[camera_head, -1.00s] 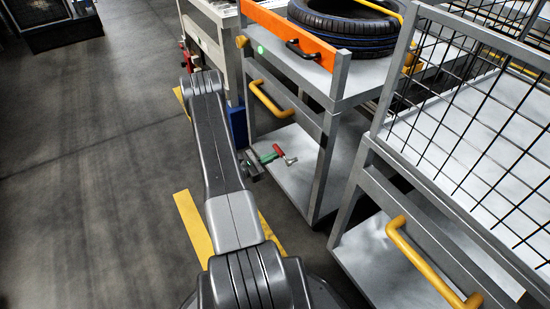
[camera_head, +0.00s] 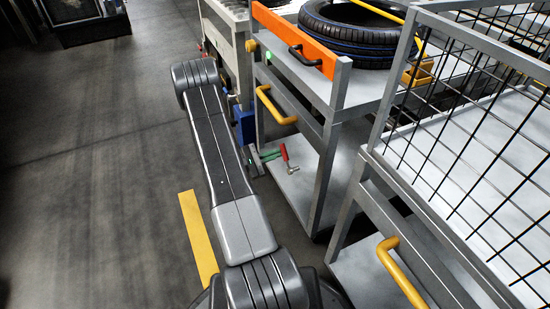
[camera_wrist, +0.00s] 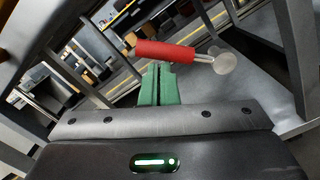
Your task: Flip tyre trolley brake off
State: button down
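The tyre trolley (camera_head: 333,112) stands right of my arm, with an orange front board (camera_head: 292,38). My gripper (camera_head: 273,156) has green fingers. In the wrist view the fingers (camera_wrist: 158,72) are together and empty, behind or against the handle; contact is unclear.
A tyre (camera_head: 350,36) lies on the trolley's top. A yellow handle (camera_head: 274,105) juts from its front. A mesh-sided trolley (camera_head: 440,235) with a yellow handle (camera_head: 401,272) stands close on the right. The floor (camera_head: 95,170) to the left is clear.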

jog(key=shift+s+d+r, duration=0.35)
jog(key=shift+s+r, duration=0.55)
jog(key=shift+s+d+r, duration=0.3)
jog(key=shift+s+r, duration=0.55)
jog(key=shift+s, duration=0.2)
